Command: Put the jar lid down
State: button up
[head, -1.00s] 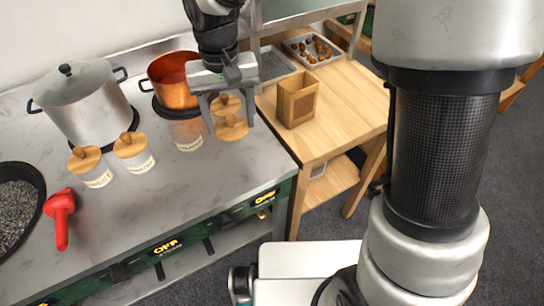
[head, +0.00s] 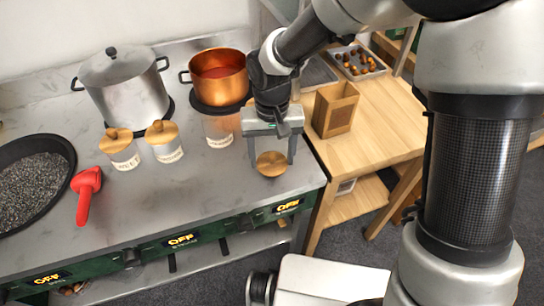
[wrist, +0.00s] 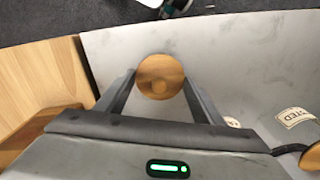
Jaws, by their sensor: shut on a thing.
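The jar lid (head: 271,163) is a round wooden disc with a small knob. My gripper (head: 272,161) is shut on it, a finger on either side. It is over the grey counter's front right part, at or just above the surface; I cannot tell whether it touches. In the wrist view the lid (wrist: 160,76) sits between the fingertips of my gripper (wrist: 159,78).
Two lidded jars (head: 122,153) (head: 165,143) stand further left, with a red scoop (head: 87,190) and a dark pan (head: 68,150). A steel pot (head: 124,88) and a copper pot (head: 218,75) are behind. A wooden table (head: 372,120) with a wooden box (head: 334,110) adjoins at right. The counter (head: 200,200) left of the lid is clear.

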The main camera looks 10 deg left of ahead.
aim_at(272, 154)
jog(key=shift+f, duration=0.1)
jog(key=shift+f, duration=0.15)
jog(key=o, duration=1)
notch_tip(272, 154, up, 12)
jog(key=p, duration=0.2)
jog(key=s+d+r+m+t, duration=0.25)
jog(key=d+r, duration=0.65)
jog(key=d, duration=0.5)
jog(key=s+d+r+t, duration=0.1)
jog(key=s+d, duration=0.2)
jog(key=s+d+r+t, duration=0.1)
jog(key=s+d, duration=0.2)
jog(key=s+d+r+m+t, duration=0.1)
jog(key=s+d, duration=0.2)
jog(key=shift+s+d, duration=0.1)
jog(key=shift+d, duration=0.3)
